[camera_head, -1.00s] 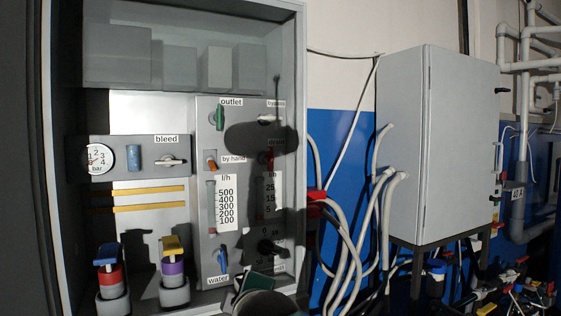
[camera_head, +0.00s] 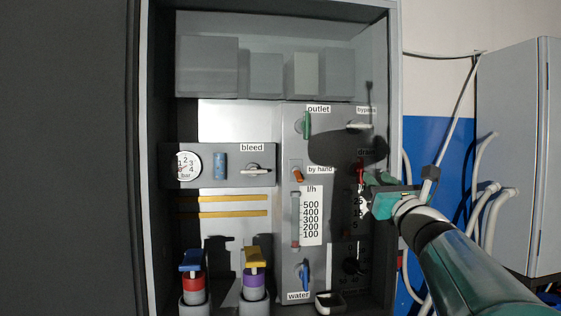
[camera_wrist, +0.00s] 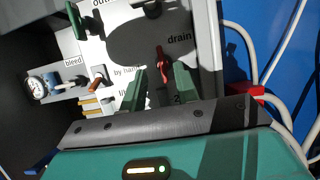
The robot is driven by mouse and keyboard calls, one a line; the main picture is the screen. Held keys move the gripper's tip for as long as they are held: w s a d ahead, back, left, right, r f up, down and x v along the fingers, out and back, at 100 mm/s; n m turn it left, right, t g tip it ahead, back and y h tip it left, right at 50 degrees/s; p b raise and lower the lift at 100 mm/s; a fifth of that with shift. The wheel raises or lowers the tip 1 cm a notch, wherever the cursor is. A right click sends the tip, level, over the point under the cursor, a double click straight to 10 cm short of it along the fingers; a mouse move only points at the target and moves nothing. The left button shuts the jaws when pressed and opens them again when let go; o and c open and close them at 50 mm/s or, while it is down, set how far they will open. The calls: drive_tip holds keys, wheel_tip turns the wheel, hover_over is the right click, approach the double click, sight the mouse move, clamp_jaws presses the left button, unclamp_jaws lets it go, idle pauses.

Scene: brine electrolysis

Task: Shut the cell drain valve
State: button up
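The drain valve has a red handle (camera_head: 361,173) that hangs roughly upright on the right side of the cabinet panel, under a partly shadowed label. In the head view my gripper (camera_head: 370,188) is at the panel's right edge, partly covering the area below the handle.
A green outlet handle (camera_head: 307,124) and a bypass handle (camera_head: 359,125) sit above. An orange by-hand lever (camera_head: 298,176) and a blue water handle (camera_head: 305,276) are to the left. The cabinet's right wall (camera_head: 391,90) is close to my arm. A small tray (camera_head: 329,311) is at the bottom.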

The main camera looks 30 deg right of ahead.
sight(363, 162)
drive_tip(key=x, duration=1)
drive_tip(key=shift+w+r, duration=0.1)
drive_tip(key=shift+c, duration=0.2)
clamp_jaws()
